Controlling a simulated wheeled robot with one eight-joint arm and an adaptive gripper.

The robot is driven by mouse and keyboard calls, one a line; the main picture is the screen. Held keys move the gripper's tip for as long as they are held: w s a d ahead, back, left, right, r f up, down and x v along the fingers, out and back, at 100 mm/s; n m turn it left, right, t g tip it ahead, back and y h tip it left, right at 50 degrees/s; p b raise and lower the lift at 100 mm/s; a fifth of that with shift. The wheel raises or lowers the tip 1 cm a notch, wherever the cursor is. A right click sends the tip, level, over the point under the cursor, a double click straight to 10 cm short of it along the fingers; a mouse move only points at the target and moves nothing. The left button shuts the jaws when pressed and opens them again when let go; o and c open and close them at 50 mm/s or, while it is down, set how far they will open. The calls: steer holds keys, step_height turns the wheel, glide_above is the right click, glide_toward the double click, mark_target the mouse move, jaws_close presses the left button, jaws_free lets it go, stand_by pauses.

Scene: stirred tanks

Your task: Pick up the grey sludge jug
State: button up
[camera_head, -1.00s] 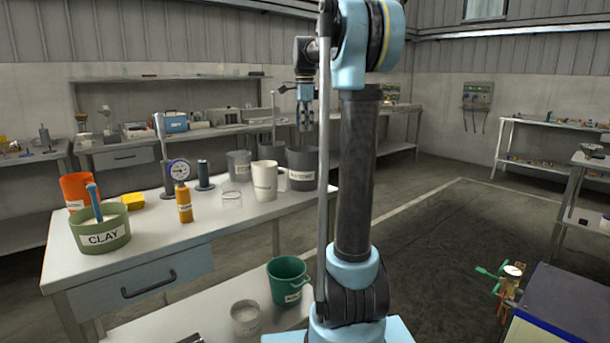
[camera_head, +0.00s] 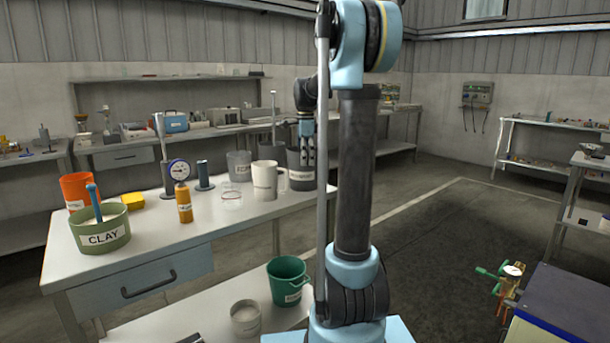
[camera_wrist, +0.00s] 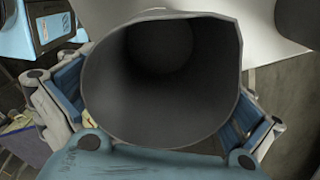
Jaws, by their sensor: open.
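A dark grey jug (camera_head: 296,178) with a pale label stands at the right end of the workbench; the label is too small to read. My gripper (camera_head: 307,152) is pointing down at this jug, partly hidden by my arm. In the wrist view the open mouth of a grey jug (camera_wrist: 165,85) fills the middle, with a spout-like corner at its upper right. The fingers are open, one on each side of the jug. I cannot tell whether they touch its wall. The jug looks dark and empty of visible contents inside.
A white jug (camera_head: 264,181) stands close on the left of the dark jug, and a lighter grey vessel (camera_head: 238,166) stands behind it. A green bucket (camera_head: 287,281) is on the lower shelf.

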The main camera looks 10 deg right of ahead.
steer(key=shift+f, duration=0.45)
steer(key=c, duration=1.1)
steer(key=shift+r, duration=0.1)
